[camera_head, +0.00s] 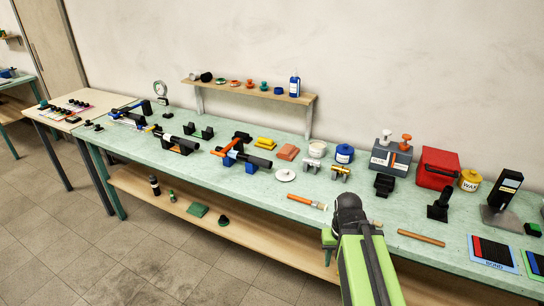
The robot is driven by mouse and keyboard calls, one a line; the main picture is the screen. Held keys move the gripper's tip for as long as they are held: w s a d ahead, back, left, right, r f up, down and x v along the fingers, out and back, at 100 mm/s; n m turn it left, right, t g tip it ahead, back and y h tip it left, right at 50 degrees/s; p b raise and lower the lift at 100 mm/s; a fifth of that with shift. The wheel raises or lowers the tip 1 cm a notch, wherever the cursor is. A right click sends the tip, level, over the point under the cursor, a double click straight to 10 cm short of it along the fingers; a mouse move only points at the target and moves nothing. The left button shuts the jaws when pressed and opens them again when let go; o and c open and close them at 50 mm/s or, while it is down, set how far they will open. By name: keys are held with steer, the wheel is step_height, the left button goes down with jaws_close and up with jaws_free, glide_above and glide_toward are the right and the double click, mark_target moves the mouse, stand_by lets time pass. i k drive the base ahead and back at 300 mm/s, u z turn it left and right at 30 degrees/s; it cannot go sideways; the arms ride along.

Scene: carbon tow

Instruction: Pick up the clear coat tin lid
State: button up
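A round, pale lid (285,174) with a small raised knob lies flat on the green bench top, left of the middle of the bench. It looks like the clear coat tin lid, but no label on it can be read. A white tin (317,150) stands behind it to the right; its label is too small to read. My green arm reaches in from the bottom, and its dark end with my gripper (348,203) is near the bench's front edge, right of and nearer than the lid. It is apart from the lid. The fingers cannot be made out.
A brush with an orange handle (307,202) lies between the lid and my arm. Small metal-and-yellow clamps (340,173) stand right of the lid. A blue tin (344,153), sanding blocks (288,152) and dark tubes (244,157) are nearby. A shelf (250,92) runs behind.

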mark_target(284, 175)
steer(key=u, duration=0.85)
steer(key=i, duration=1.6)
steer(key=u, duration=0.75)
steer(key=k, duration=0.85)
steer(key=u, duration=0.1)
steer(key=i, duration=0.9)
steer(key=z, duration=0.05)
